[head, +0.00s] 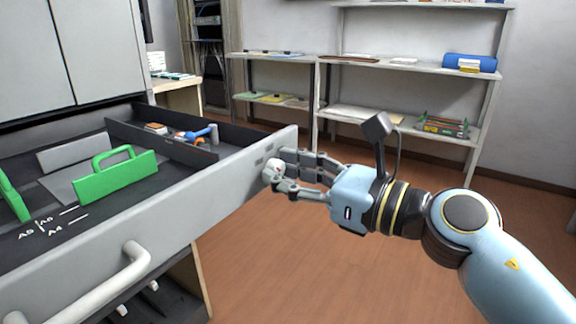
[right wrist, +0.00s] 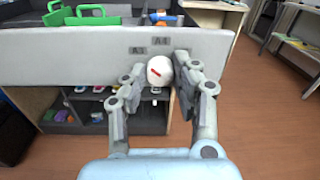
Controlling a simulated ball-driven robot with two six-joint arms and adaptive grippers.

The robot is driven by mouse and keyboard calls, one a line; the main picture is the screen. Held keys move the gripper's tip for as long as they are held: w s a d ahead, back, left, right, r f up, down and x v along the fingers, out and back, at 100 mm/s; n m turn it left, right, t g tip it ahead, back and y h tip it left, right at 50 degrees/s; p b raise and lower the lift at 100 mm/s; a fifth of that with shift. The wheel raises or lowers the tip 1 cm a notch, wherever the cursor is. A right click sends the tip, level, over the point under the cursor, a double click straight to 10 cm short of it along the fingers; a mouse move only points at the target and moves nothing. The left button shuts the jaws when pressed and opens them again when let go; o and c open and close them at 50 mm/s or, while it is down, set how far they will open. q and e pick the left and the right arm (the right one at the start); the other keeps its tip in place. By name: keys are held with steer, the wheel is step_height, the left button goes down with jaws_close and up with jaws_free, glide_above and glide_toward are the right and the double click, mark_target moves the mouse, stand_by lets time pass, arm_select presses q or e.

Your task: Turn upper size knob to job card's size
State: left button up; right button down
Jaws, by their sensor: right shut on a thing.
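The size knob (head: 270,172) is a round pale knob on the outer face of the open grey drawer (head: 165,225), near its right end. My right gripper (head: 282,174) is shut on it, a finger on each side. I cannot tell which label the mark points to. I make out no job card. My left gripper is not in view.
Green guides (head: 115,178) stand in the drawer beside white A5, A6 and A4 markings. A rear compartment holds a blue-and-orange item (head: 195,134). A pale handle (head: 105,285) juts from the drawer front. Shelves (head: 420,65) stand behind; the floor right of the drawer is clear.

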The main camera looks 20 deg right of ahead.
steer(key=m+p, duration=0.4)
steer(key=p, duration=0.1)
steer(key=shift+r, duration=0.35)
steer(key=m+p, duration=0.9)
steer(key=p, duration=0.1)
steer(key=shift+d+f+m+g+p, duration=0.1)
steer(key=shift+m+g+p, duration=0.2)
steer(key=m+p, duration=0.3)
steer(key=shift+f+m, duration=0.15)
steer(key=shift+m, duration=0.15)
arm_select(q)
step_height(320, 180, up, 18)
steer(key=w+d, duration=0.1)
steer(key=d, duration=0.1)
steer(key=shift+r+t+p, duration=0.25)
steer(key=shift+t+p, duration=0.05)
steer(key=shift+p, duration=0.15)
arm_select(e)
steer(key=shift+f+m, duration=0.1)
steer(key=shift+m, duration=0.6)
steer(key=c, duration=1)
jaws_free()
